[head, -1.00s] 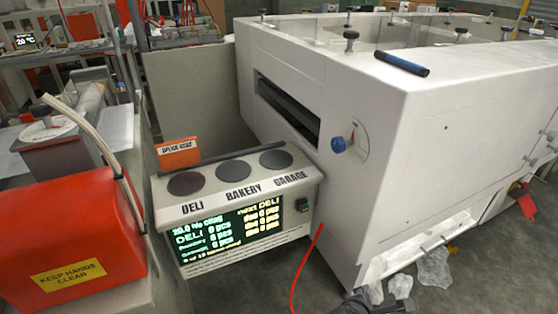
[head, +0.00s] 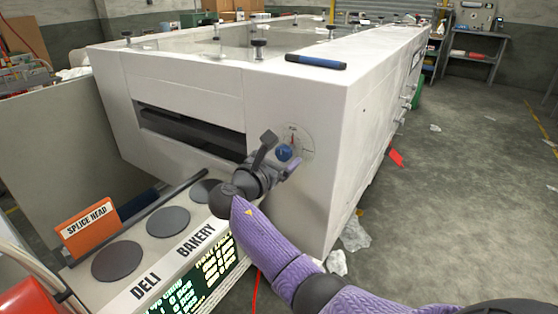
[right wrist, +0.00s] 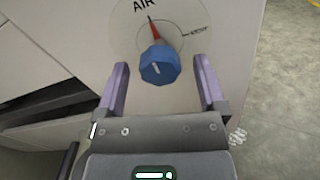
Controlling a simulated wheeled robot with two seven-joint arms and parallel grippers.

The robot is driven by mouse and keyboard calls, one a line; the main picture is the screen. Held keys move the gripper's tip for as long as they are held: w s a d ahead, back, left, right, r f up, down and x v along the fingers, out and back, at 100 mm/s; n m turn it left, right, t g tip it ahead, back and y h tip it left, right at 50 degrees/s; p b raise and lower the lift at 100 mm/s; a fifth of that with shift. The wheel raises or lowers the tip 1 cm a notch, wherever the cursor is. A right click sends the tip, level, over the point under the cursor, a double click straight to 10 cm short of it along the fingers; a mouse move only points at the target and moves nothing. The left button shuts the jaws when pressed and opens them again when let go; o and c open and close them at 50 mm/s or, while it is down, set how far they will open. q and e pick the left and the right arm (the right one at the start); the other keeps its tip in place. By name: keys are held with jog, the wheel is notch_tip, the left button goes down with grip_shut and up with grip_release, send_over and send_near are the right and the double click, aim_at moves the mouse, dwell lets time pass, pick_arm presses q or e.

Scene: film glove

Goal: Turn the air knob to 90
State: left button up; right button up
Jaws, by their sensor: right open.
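The blue air knob (head: 284,152) sits on a round white dial (head: 303,139) on the end face of the white machine, near its right corner. In the right wrist view the knob (right wrist: 160,64) lies between the two purple fingers of my right gripper (right wrist: 163,80), with a gap on each side. The gripper is open. The dial (right wrist: 185,22) there reads "AIR", and its red pointer (right wrist: 154,30) points up and slightly left. In the head view my right gripper (head: 279,154) is at the knob and partly hides the dial. My left gripper is not in view.
The white machine (head: 215,84) has a dark slot left of the knob, and a blue-black marker (head: 316,62) lies on its top edge. The panel (head: 168,235) with round pads stands below left, beside the orange SPLICE HEAD sign (head: 87,231). Open floor lies to the right.

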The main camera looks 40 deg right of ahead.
jog(key=shift+w+d, duration=0.15)
jog(key=shift+d, duration=0.45)
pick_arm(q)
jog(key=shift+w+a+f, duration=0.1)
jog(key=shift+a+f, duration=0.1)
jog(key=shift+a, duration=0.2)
pick_arm(e)
grip_shut()
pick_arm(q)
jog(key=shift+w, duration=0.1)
